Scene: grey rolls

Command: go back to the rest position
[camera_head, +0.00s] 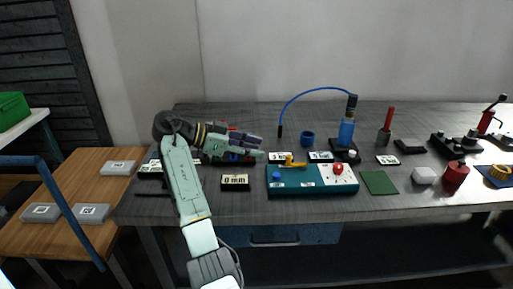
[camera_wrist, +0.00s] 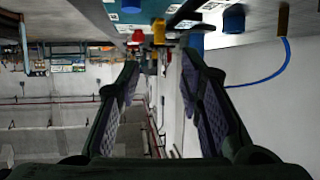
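My gripper (camera_head: 258,147) is above the left part of the dark workbench (camera_head: 330,207) in the head view, pointing right. My arm reaches up to it from the bottom of the picture. In the wrist view my gripper (camera_wrist: 160,65) shows its two fingers spread apart, with nothing between them. The workbench items appear along the top edge of that view, beyond the fingertips. My gripper and arm hide part of the items at the bench's left end.
A teal box (camera_head: 312,187) with a red knob, a "0 mm" display (camera_head: 235,182), a blue cup (camera_head: 307,138) and a blue bottle (camera_head: 346,132) with a hose stand near my gripper. A green plate (camera_head: 379,183) lies farther right. A wooden table (camera_head: 70,233) is at left.

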